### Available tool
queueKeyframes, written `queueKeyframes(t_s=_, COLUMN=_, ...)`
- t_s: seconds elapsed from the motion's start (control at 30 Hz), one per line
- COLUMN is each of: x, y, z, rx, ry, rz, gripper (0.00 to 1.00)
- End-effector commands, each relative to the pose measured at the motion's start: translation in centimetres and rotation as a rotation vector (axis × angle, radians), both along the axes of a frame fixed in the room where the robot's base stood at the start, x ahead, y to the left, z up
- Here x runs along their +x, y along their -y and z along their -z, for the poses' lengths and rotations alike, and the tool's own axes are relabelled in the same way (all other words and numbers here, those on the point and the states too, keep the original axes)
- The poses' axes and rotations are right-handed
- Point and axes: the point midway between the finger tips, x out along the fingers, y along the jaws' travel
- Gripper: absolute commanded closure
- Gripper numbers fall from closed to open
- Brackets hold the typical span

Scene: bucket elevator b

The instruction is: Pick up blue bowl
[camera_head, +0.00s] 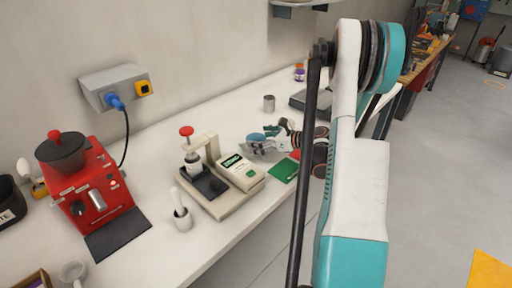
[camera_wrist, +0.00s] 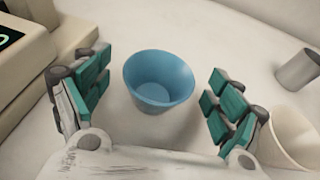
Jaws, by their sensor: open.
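The blue bowl (camera_wrist: 160,82) stands upright on the white table in the wrist view, empty, between my spread fingers. My gripper (camera_wrist: 156,105) is open, one finger to the left of the bowl and one to the right, with a gap on both sides. In the head view my gripper (camera_head: 270,146) is low over the table beside the white and green machine. The bowl (camera_head: 257,137) shows there as a small blue patch, partly hidden by my gripper.
A white cup-like vessel (camera_wrist: 290,135) lies near my right finger, and a grey cylinder (camera_wrist: 297,70) stands behind it. A green pad (camera_head: 285,170) lies at the table's front. A red machine (camera_head: 90,195) stands farther left.

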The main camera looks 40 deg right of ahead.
Motion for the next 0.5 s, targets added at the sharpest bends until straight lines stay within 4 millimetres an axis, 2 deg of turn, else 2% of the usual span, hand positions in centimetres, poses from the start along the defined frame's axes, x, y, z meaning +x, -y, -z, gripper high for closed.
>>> queueKeyframes(t_s=0.13, x=1.7, y=-0.6, z=0.8, rx=-0.001, ry=0.0, rz=-0.001, gripper=0.14)
queueKeyframes(t_s=0.37, x=1.9, y=-0.6, z=0.7, rx=0.0, ry=0.0, rz=0.0, gripper=0.14)
queueKeyframes(t_s=0.5, x=1.9, y=-0.6, z=0.7, rx=0.0, ry=0.0, rz=0.0, gripper=0.43)
